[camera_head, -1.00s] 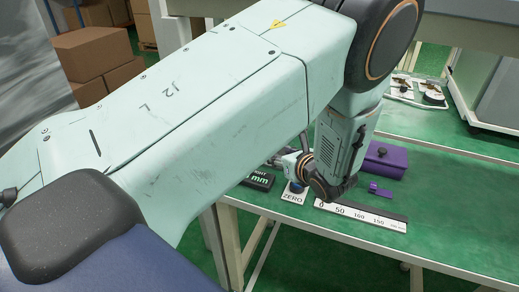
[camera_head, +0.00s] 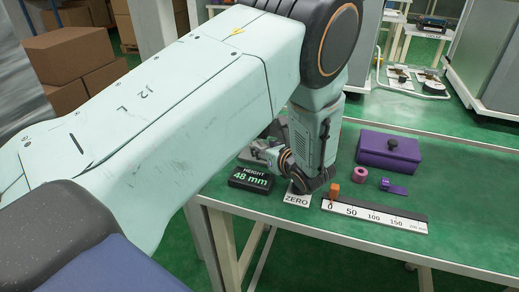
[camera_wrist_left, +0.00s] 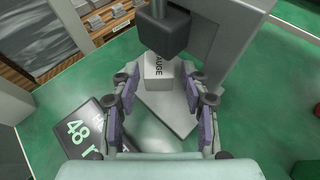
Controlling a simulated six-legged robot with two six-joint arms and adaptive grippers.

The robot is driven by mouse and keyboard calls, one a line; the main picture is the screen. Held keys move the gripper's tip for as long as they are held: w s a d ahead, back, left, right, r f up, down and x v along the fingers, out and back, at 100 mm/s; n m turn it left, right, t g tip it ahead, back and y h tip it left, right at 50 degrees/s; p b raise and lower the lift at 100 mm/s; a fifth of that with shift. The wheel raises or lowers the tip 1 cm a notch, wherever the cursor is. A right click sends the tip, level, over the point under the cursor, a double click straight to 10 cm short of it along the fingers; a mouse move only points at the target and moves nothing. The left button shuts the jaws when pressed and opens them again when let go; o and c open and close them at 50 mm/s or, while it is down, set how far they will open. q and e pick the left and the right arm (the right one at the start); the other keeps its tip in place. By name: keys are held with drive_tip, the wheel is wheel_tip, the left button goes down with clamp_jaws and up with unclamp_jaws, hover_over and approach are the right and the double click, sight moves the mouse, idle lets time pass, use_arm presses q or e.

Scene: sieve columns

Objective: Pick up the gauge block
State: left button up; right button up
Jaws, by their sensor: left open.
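The gauge block (camera_wrist_left: 158,68) is a pale block with "GAUGE" lettered on its side, seen in the left wrist view. It stands on a grey plate (camera_wrist_left: 165,108), below a dark square head (camera_wrist_left: 163,35) on a rod. My left gripper (camera_wrist_left: 160,84) is open, its two fingers to the left and right of the block's near side; I cannot tell whether they touch it. In the head view my left gripper (camera_head: 262,152) points left, low over the bench, and the arm hides the block. My right gripper is not in view.
A height display (camera_head: 250,179) reading 48 mm lies beside the left gripper. A ZERO plate (camera_head: 297,199), a ruler (camera_head: 375,218), an orange piece (camera_head: 334,190), a pink ring (camera_head: 361,174), a purple piece (camera_head: 392,188) and a purple box (camera_head: 388,152) are on the green bench.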

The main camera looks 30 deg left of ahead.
sight(260, 144)
use_arm(q)
drive_tip(key=x, duration=0.2)
drive_tip(key=shift+a+f, duration=0.25)
drive_tip(key=shift+a, duration=0.05)
drive_tip(key=shift+w+a+f, duration=0.1)
drive_tip(key=shift+w+a, duration=0.1)
drive_tip(key=shift+a, duration=0.15)
drive_tip(key=shift+d, duration=0.1)
drive_tip(key=c, duration=0.5)
clamp_jaws()
drive_tip(key=shift+w+r, duration=0.1)
drive_tip(key=shift+r, duration=0.15)
drive_tip(key=shift+r, duration=0.45)
